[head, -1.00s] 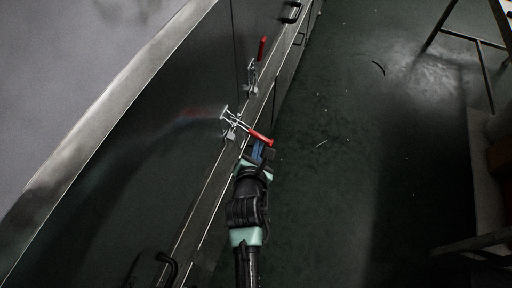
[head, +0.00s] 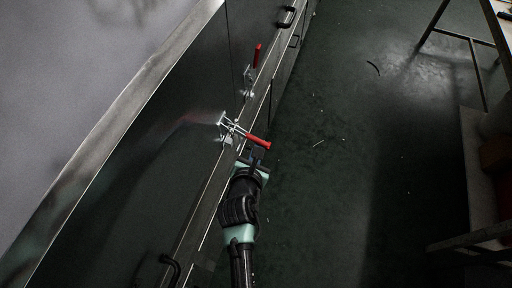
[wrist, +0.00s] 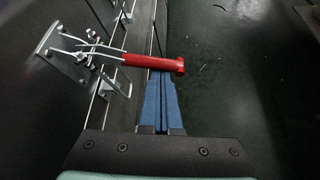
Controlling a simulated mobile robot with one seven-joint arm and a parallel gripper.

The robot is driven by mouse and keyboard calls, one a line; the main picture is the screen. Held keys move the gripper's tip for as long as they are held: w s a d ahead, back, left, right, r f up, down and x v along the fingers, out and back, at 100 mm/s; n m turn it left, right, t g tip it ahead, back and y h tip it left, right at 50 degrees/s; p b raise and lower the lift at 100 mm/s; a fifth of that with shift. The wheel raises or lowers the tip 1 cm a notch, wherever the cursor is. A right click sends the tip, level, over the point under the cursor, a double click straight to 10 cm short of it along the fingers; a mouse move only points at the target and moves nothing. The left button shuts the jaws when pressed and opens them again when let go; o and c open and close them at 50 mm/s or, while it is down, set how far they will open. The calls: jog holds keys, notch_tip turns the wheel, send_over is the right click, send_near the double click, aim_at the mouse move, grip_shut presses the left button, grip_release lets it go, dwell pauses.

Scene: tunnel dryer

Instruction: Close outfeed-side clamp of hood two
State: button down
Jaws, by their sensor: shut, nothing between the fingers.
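A toggle clamp with a red handle (head: 257,140) and a bright metal linkage (head: 231,127) sits on the dark hood panel. Its handle sticks out to the right, away from the panel, and also shows in the wrist view (wrist: 153,63). My gripper (head: 257,158) is at the near side of this handle. In the wrist view its blue fingers (wrist: 161,100) are together, with their tips right at or under the handle; I cannot tell whether they touch. A second clamp (head: 250,80) farther along has its red handle upright against the panel.
Black grab handles stand on the panels, one at the far end (head: 287,17) and one near the bottom (head: 171,269). A table frame (head: 474,70) stands at the right. The green floor (head: 340,170) between is mostly clear.

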jog(key=r+n+h+p, duration=0.1)
jog(key=r+p, duration=0.1)
jog(key=r+n+h+p, duration=0.1)
jog(key=r+p, duration=0.1)
jog(key=p, duration=0.1)
jog(key=shift+d+g+p, duration=0.2)
jog(key=shift+g+p, duration=0.1)
jog(key=shift+g, duration=0.1)
notch_tip(320, 180, up, 4)
jog(key=n+h+p, duration=0.2)
jog(key=p, duration=0.5)
send_over(259, 143)
jog(key=s+a, duration=0.1)
jog(key=s, duration=0.1)
jog(key=shift+w+a+r+g+p, duration=0.3)
jog(key=shift+a+r+p, duration=0.15)
jog(key=shift+r+p, duration=0.3)
jog(key=shift+a, duration=0.1)
jog(key=shift+f, duration=0.1)
